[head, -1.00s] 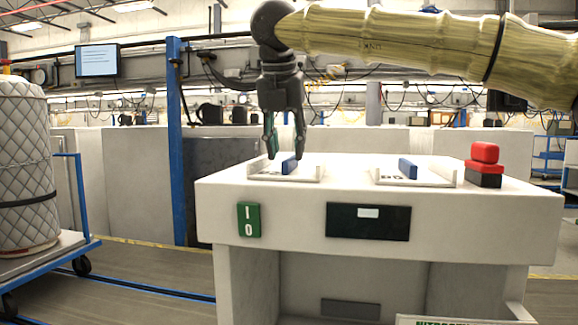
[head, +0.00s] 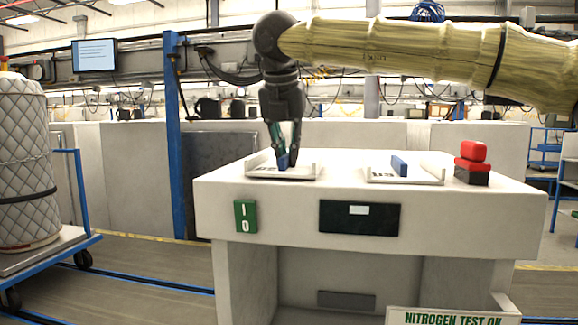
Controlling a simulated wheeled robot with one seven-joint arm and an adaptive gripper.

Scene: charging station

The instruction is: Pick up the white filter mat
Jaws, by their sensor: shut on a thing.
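Two flat white pieces with raised rims, each with a blue upright tab, rest on top of the white station. I cannot tell for sure which is the filter mat. The left white piece (head: 304,172) has its blue tab (head: 283,162) between my fingertips. My gripper (head: 286,156) points down from above and is shut on that tab; the fingers partly hide it. The left piece still appears to rest on the station top. The right white piece (head: 428,179) stands apart, with its blue tab (head: 399,166) free.
The white station (head: 270,208) has a green switch (head: 245,216) and a dark display panel (head: 359,219) on its front. A red button on a black base (head: 472,163) stands at the right of its top. A blue cart (head: 62,253) with a quilted cylinder (head: 22,160) is at left.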

